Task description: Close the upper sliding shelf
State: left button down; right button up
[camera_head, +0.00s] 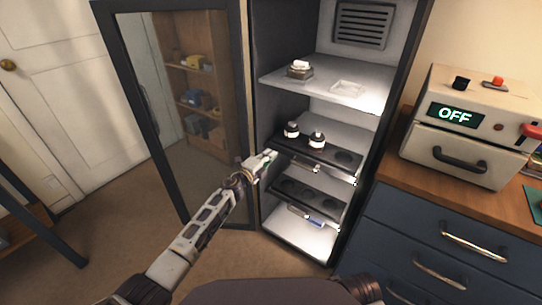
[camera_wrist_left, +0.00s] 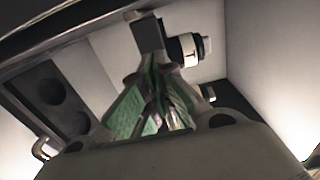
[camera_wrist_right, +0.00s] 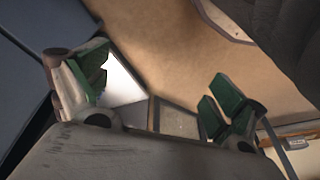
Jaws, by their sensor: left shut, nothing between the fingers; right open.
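The upper sliding shelf (camera_head: 330,165) is a dark tray with round holes inside the open cabinet. Two dark bottles with white labels (camera_head: 291,130) (camera_head: 317,140) stand in it, and its right hole is empty. How far it sticks out is hard to tell. My left gripper (camera_head: 268,156) is at its front left corner; contact is unclear. In the left wrist view the green-padded fingers (camera_wrist_left: 160,100) are shut with nothing between them, close to a bottle (camera_wrist_left: 187,48). My right gripper (camera_wrist_right: 155,95) is open and empty, facing down over the floor.
The lower sliding shelf (camera_head: 305,197), with empty holes, lies below. The fixed shelf (camera_head: 325,84) above holds a small stacked object (camera_head: 299,69) and a clear dish (camera_head: 347,88). The glass door (camera_head: 180,110) stands open at left. Blue drawers (camera_head: 430,240) and a beige machine (camera_head: 465,130) are at right.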

pick_arm(q)
jog(key=p+v, duration=0.3)
jog(key=v, duration=0.7)
jog(key=shift+s+a, duration=0.25)
jog(key=shift+s, duration=0.05)
pick_arm(e)
jog(key=shift+g, duration=0.4)
jog(key=f, duration=0.1)
jog(key=s+f, duration=0.1)
jog(key=f, duration=0.2)
jog(key=shift+s+d+f, duration=0.15)
jog(key=shift+d, duration=0.25)
jog(key=shift+s, duration=0.1)
